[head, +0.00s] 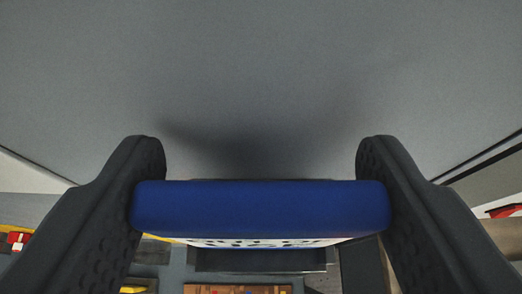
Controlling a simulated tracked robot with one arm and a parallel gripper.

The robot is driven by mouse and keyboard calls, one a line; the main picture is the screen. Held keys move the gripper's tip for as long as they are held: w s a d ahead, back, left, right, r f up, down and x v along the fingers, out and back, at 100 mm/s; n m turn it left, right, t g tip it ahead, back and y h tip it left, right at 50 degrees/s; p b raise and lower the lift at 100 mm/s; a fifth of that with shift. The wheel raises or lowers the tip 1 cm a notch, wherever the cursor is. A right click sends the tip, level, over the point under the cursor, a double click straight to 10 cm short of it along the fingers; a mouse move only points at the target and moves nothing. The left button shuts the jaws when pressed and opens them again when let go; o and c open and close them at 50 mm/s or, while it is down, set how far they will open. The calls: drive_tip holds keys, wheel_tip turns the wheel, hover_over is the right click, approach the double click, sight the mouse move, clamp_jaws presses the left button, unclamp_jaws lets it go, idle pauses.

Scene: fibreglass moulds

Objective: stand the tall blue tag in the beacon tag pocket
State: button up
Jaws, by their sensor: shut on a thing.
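The blue tag (260,207) lies across the lower middle of the head view, seen mostly from its top edge. A white face with dark lettering shows just under that edge, partly cut off from sight. My gripper (260,165) has one dark finger at each end of the tag and is shut on it. A grey, box-like part with a rim (265,262) shows below and behind the tag; I cannot tell whether it is the beacon tag pocket.
A broad plain grey surface (260,70) fills the upper view, with a soft shadow near the tag. Red and yellow items (18,238) show at lower left, and a red item (505,211) at right. A brown thing (237,289) is at the bottom.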

drive_tip(key=shift+f, duration=0.35)
drive_tip(key=shift+f+b, duration=0.3)
drive_tip(key=shift+b, duration=0.1)
drive_tip(key=shift+f, duration=0.2)
drive_tip(key=o, duration=1)
drive_tip(key=shift+o, duration=0.2)
drive_tip(key=shift+r, duration=0.2)
